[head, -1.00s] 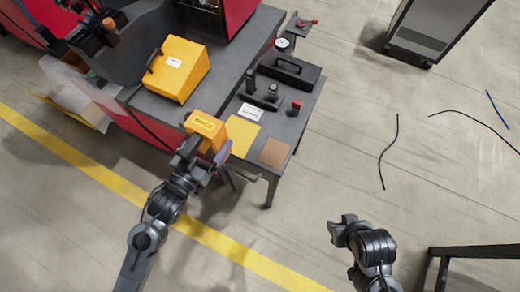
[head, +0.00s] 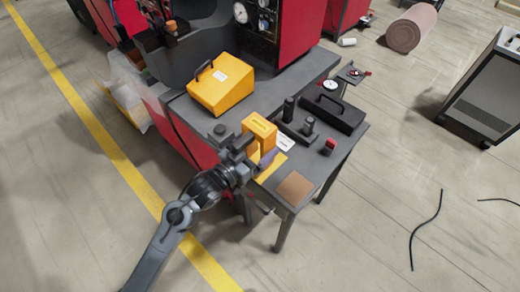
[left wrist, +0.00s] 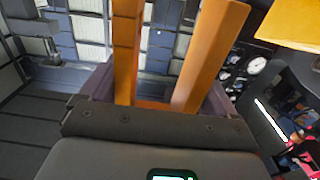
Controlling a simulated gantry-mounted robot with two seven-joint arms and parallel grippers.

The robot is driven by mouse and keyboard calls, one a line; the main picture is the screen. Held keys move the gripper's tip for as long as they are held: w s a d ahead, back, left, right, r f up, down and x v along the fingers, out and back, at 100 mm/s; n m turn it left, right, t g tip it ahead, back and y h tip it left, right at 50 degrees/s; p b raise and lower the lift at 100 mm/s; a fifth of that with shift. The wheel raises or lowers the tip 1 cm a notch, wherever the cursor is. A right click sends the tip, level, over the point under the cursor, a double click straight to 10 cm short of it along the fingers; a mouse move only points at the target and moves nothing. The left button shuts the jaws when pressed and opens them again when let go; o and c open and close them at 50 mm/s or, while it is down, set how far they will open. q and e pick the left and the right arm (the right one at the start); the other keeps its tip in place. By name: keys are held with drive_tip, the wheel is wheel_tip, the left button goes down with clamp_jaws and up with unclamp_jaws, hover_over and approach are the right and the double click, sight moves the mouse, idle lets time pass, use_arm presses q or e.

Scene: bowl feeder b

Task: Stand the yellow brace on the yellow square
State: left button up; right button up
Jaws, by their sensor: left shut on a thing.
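The yellow brace (head: 259,127) is in my left gripper (head: 255,161), at the near left part of the grey table. The gripper is shut on it. In the left wrist view two long orange-yellow bars of the brace (left wrist: 208,60) rise between the dark purple fingers of my left gripper (left wrist: 155,95). The yellow square (head: 276,165) lies flat on the tabletop, partly hidden behind the brace and gripper. The brace looks upright and overlaps the square in the picture; I cannot tell whether it touches the table. My right gripper is out of view.
A brown square (head: 295,188) lies at the table's near corner. A dark holder with posts (head: 298,127), a red-topped part (head: 329,146), a white label (head: 285,143) and a black case (head: 333,107) stand or lie behind. A yellow box (head: 221,84) sits on the machine ledge at left.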

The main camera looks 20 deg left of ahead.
use_arm(q)
drive_tip(key=w+f, duration=0.1)
drive_tip(key=f, duration=0.1)
drive_tip(key=w+f+b, duration=0.1)
drive_tip(key=f, duration=0.1)
drive_tip(key=w+a+f+b, duration=0.1)
drive_tip(key=w+f, duration=0.1)
drive_tip(key=shift+f, duration=0.2)
idle(0.4)
drive_tip(key=shift+f, duration=0.15)
drive_tip(key=o, duration=1.1)
drive_tip(key=shift+s, duration=0.1)
